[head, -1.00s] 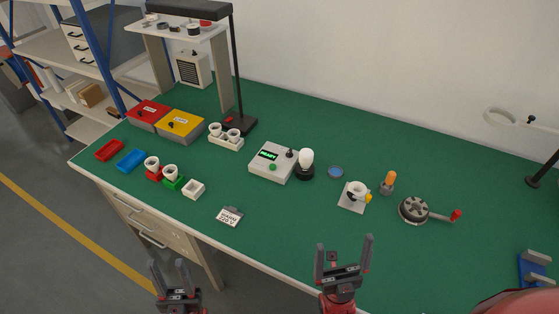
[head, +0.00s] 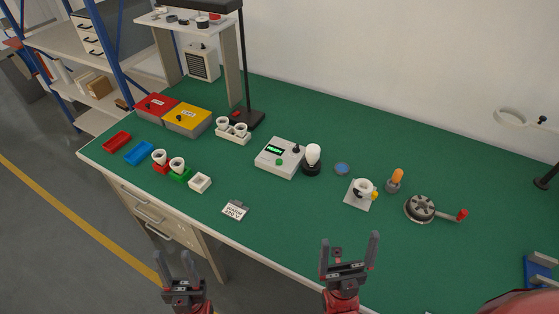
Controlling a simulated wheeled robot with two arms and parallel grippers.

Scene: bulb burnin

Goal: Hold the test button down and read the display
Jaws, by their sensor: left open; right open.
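The tester (head: 268,168) is a light grey box on the green bench. Its dark display (head: 274,150) shows green text that looks like "READY". A green test button (head: 279,162) sits on its top face, with a small black lever at the right. A white bulb (head: 313,154) stands upright in a black socket beside the tester. My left gripper (head: 178,268) is open and empty in front of the bench edge. My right gripper (head: 349,255) is open and empty over the bench's front part, well short of the tester.
A label card (head: 236,210) lies between the front edge and the tester. Right of the bulb are a blue disc (head: 342,169), a white fixture (head: 357,203) and a crank wheel (head: 421,207). Cups, bins and a lamp post (head: 246,75) stand left. The bench before the tester is mostly clear.

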